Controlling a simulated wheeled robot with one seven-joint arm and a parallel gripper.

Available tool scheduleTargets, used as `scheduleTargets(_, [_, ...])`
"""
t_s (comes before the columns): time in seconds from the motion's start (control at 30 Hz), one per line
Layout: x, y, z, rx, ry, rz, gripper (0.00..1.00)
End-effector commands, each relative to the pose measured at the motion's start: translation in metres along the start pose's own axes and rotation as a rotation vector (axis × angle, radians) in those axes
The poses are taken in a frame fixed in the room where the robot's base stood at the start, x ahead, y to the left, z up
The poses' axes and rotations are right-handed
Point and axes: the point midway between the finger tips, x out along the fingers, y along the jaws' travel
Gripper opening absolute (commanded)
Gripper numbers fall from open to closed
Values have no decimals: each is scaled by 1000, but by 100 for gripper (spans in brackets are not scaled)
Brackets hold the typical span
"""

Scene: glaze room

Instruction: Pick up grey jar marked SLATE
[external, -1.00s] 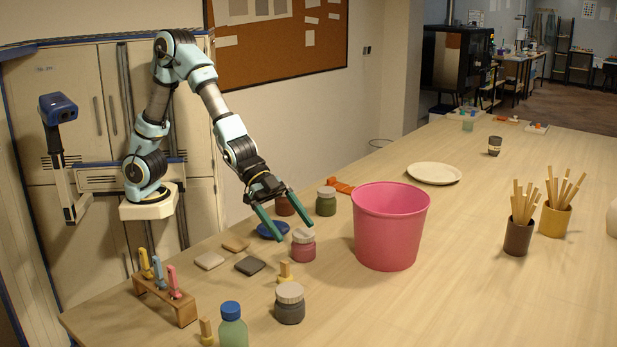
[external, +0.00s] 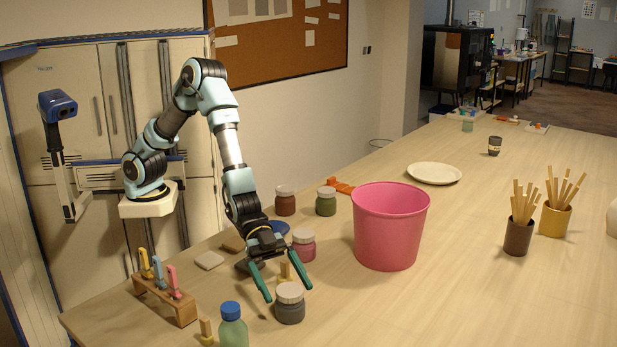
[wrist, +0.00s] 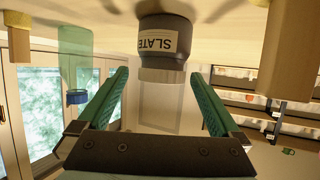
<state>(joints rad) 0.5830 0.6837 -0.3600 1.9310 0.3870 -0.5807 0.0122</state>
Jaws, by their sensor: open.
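The grey jar (external: 290,306) with a pale lid stands upright on the table near the front. In the wrist view the jar (wrist: 165,42) appears upside down, its label reading SLATE, beyond my fingertips and between their lines. My gripper (external: 287,292) is open, with its green fingers pointing down toward the table just behind and beside the jar. The fingers also show in the wrist view (wrist: 163,98), spread apart with nothing held between them. I cannot tell from the views whether a finger touches the jar.
A green bottle with a blue cap (external: 232,327) stands left of the jar. A wooden tool rack (external: 166,301) is farther left. A pink-red jar (external: 303,246) and a large pink bucket (external: 390,228) stand behind. The table right of the jar is clear.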

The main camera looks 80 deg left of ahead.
Motion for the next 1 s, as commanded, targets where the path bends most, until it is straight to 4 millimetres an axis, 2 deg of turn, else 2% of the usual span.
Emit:
scheduleTargets(0.33, [42,-1,-4,0,0,1,100])
scheduleTargets(0.67, [48,-2,-2,0,-1,0,99])
scheduleTargets(1.0, [47,-2,-2,0,-1,0,61])
